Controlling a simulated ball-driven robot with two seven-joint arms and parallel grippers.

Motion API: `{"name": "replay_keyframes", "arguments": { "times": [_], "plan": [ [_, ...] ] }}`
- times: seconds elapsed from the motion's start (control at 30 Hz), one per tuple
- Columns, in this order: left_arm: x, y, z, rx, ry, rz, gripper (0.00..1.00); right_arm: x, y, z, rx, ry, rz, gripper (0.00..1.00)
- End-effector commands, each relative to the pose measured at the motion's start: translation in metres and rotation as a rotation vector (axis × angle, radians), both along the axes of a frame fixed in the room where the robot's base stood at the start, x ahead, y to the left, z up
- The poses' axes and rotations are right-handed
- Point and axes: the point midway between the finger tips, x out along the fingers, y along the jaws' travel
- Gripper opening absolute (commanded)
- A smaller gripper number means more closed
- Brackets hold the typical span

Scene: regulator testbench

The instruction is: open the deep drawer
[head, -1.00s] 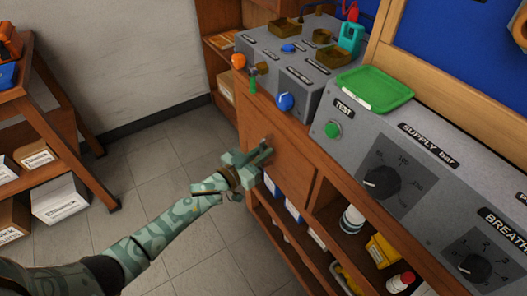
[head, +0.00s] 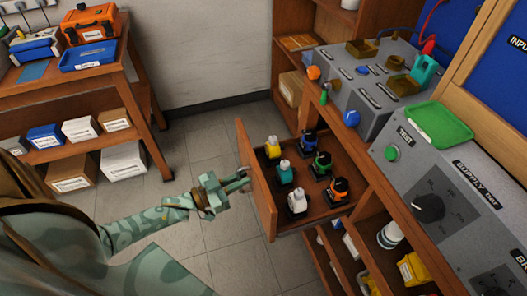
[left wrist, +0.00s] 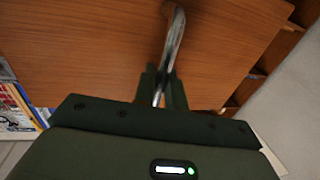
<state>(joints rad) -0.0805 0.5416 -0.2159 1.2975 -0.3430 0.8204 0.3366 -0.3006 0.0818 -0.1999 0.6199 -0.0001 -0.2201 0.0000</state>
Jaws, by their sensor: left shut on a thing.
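The deep drawer (head: 257,185) is pulled out of the wooden bench in the head view. Inside it stand several small bottle-like items in different colours, among them a yellow one (head: 272,148), a white one (head: 297,203) and an orange one (head: 338,190). My left gripper (head: 240,180) is at the outside of the drawer front. In the left wrist view its fingers (left wrist: 163,88) are shut on the metal bar handle (left wrist: 175,40) of the wooden front. My right gripper is not in view.
Below the drawer are open shelves with a white jar (head: 390,235) and a yellow container (head: 412,268). A grey test panel (head: 440,190) and a green tray (head: 440,124) are on the bench top. A wooden cart (head: 95,85) stands at the left. The tiled floor (head: 215,140) between is clear.

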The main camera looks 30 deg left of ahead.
Motion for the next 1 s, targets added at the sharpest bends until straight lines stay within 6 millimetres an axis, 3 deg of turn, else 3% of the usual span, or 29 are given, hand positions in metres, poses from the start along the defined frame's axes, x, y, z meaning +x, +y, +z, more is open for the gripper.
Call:
{"name": "replay_keyframes", "arguments": {
  "times": [0.2, 0.4, 0.63, 1.0],
  "plan": [
    [-0.039, 0.031, 0.0, 0.001, 0.003, 0.001, 0.0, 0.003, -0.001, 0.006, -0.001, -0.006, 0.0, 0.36],
    [-0.062, 0.048, -0.001, 0.001, 0.003, 0.0, 0.0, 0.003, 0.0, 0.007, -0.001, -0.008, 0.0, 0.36],
    [-0.073, 0.057, 0.0, 0.0, 0.0, 0.0, 0.0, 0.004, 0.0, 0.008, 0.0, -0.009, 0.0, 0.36],
    [-0.075, 0.058, -0.001, 0.0, 0.001, 0.0, 0.0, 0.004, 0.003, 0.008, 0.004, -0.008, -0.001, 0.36]
  ]
}}
